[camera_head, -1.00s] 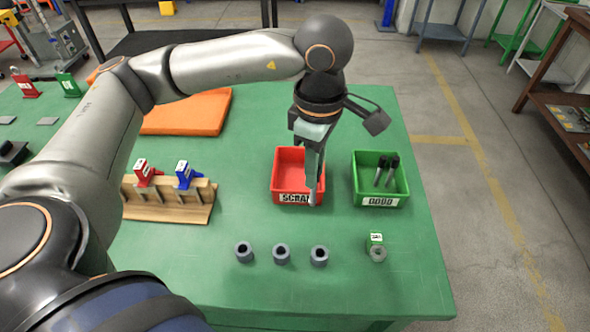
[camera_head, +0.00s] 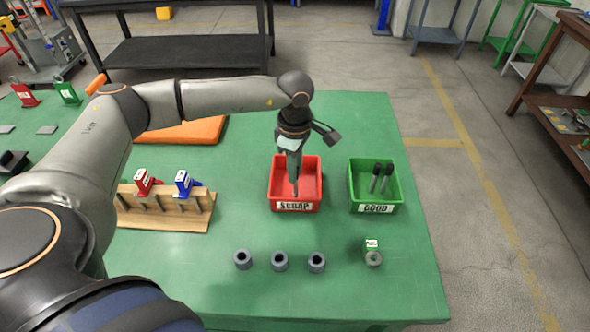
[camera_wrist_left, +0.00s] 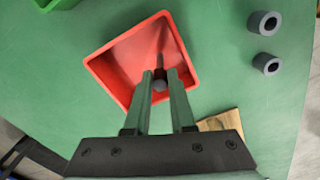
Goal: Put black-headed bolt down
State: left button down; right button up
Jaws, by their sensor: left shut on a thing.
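My left gripper (camera_head: 294,172) points down over the red SCRAP bin (camera_head: 295,206), its fingertips at or just inside the opening. In the left wrist view its two fingers (camera_wrist_left: 160,78) are shut on the black-headed bolt (camera_wrist_left: 159,86). The dark round head shows between the fingertips and a thin shank extends over the red bin (camera_wrist_left: 108,79). In the head view the fingers mostly hide the bolt. I cannot tell whether it touches the bin floor. My right gripper is not in view.
A green GOOD bin (camera_head: 375,208) holding two dark-headed bolts (camera_head: 381,178) stands to the right. Several grey collars (camera_head: 279,261) sit in front. A wooden rack (camera_head: 165,215) with red and blue parts stands left.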

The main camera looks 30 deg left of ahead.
pick_arm(q)
jog(key=shift+f, duration=0.45)
jog(key=shift+f, duration=0.2)
jog(key=c, duration=0.8)
grip_release()
jog(key=shift+o, duration=0.2)
jog(key=shift+r, duration=0.45)
notch_tip(320, 180, up, 12)
jog(key=shift+f+b, duration=0.2)
jog(key=shift+b, duration=0.1)
